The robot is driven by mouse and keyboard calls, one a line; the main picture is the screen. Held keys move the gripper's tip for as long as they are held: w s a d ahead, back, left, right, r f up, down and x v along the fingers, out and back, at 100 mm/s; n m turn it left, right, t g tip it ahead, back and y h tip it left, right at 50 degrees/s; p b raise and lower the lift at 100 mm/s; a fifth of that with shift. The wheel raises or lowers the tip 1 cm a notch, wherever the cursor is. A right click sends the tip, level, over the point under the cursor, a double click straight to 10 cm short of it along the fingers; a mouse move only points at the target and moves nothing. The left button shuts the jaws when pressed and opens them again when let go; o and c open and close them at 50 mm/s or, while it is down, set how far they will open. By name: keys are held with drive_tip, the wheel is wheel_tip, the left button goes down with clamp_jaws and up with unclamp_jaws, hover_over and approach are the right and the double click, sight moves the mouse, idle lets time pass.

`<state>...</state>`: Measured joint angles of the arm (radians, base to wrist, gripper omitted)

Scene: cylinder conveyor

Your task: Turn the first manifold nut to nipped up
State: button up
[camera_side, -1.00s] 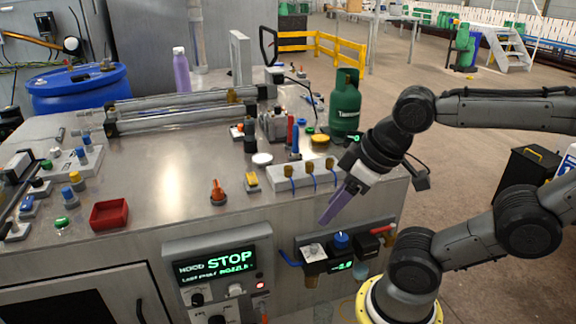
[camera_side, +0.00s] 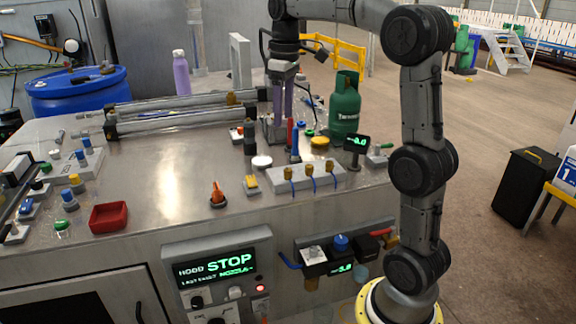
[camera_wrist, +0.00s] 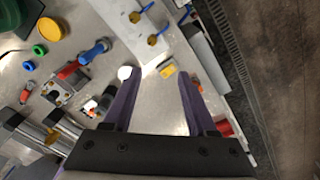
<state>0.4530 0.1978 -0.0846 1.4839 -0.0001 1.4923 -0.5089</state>
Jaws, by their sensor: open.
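The manifold (camera_side: 300,182) is a pale block near the front right edge of the bench. It bears three brass nuts (camera_side: 289,173) in a row, with blue hoses below them. In the wrist view part of the manifold (camera_wrist: 122,22) shows at the top, with two brass nuts (camera_wrist: 152,40) in sight. I cannot tell how tight any nut is. My gripper (camera_side: 281,115) has purple fingers pointing down, behind the manifold near the valve fittings. In the wrist view my gripper (camera_wrist: 158,78) is open, with nothing held between its fingers and the nuts beyond its tips.
A green gas bottle (camera_side: 345,104) and a small display (camera_side: 356,142) stand right of my gripper. A white disc (camera_side: 262,162), a yellow knob (camera_side: 320,141) and upright red and blue handles (camera_side: 294,140) are close by. Bare metal lies at the bench's left middle.

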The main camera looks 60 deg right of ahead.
sight(288, 169)
drive_tip(key=shift+m+g, duration=0.3)
drive_tip(key=f, duration=0.5)
drive_tip(key=d+f, duration=0.1)
drive_tip(key=f, duration=0.4)
drive_tip(key=d+f, duration=0.1)
drive_tip(key=f, duration=0.5)
drive_tip(key=shift+d, duration=0.2)
clamp_jaws()
